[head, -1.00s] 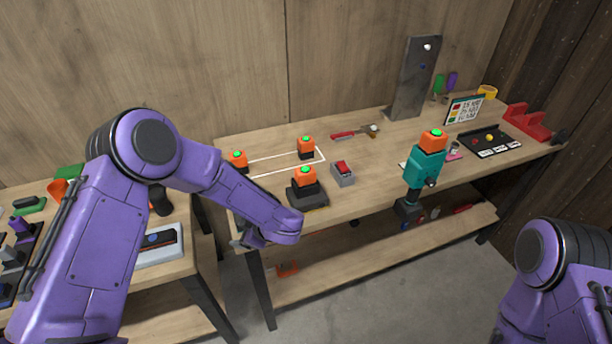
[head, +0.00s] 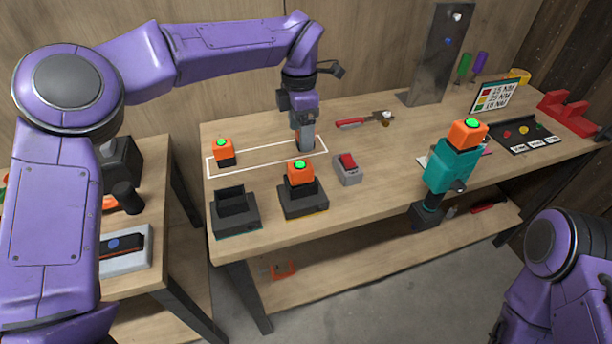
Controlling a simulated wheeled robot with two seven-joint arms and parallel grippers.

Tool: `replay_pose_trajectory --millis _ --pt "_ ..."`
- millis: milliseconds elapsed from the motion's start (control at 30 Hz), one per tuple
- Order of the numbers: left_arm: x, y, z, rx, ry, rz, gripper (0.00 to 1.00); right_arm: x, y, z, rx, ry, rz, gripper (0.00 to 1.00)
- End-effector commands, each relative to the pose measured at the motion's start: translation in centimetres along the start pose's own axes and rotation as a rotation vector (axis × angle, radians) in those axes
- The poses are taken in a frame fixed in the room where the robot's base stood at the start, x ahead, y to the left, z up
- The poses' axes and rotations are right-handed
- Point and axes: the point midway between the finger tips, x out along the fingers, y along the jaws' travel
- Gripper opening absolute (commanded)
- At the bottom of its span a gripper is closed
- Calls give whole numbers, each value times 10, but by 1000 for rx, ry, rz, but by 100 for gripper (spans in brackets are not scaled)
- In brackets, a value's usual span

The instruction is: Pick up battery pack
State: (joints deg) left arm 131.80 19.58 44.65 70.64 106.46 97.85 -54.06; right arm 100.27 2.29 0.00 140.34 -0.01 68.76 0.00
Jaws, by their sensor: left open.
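Orange battery packs with green tops are in view. One battery pack (head: 223,152) stands inside the left part of the white outline (head: 262,170) on the bench. Another orange pack (head: 300,173) sits in the right black charger (head: 303,205). A third orange pack (head: 468,134) is on the teal tool (head: 449,168). My left gripper (head: 306,146) points down at the right end of the outline, its jaws open. Any pack at that spot is hidden behind the fingers. The left black charger (head: 235,214) is empty. My right arm shows at lower right, with its gripper out of view.
A grey box with a red switch (head: 347,169) stands right of the charger. A red-handled tool (head: 352,124) lies behind it. A grey upright post (head: 436,60), a torque sign (head: 494,96) and a red rack (head: 572,112) stand farther right. The bench front centre is clear.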

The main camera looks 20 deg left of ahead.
Motion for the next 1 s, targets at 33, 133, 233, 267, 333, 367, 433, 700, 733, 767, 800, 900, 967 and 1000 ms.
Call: replay_pose_trajectory --millis 33,133,233,267,333,367,433,700,733,767,800,900,967,1000 --pt "9 0 -1 -1 -2 1 77 9 -1 4 0 -1 0 43" --pt "19 2 -1 -3 0 -2 77 12 -1 6 0 -1 1 43" --pt "35 3 -2 -4 4 -6 77 7 0 4 0 -1 1 43" --pt "41 3 -2 -5 4 -6 77 6 0 3 0 -1 1 43" --pt "54 3 -3 -6 5 -6 77 3 0 2 0 -1 1 43" --pt "58 4 -3 -6 4 -4 77 2 0 1 0 -1 1 43" --pt "65 4 -3 -7 4 -4 77 1 0 1 0 -1 0 43" --pt "108 -2 -4 -4 6 -5 77 -19 2 -8 0 0 0 43" --pt "112 -2 -4 -4 5 -4 77 -20 2 -8 0 -1 0 43" --pt "115 -2 -4 -5 5 -4 77 -20 2 -8 0 -1 0 43" --pt "118 -2 -3 -4 4 -3 77 -20 2 -8 0 -1 0 43" --pt "120 -2 -3 -3 2 -2 77 -19 2 -8 0 -1 0 43" --pt "120 -2 -3 -3 2 -2 77 -19 2 -8 0 -1 0 43" --pt "120 -2 -3 -3 2 -2 77 -19 2 -8 0 -1 0 43"
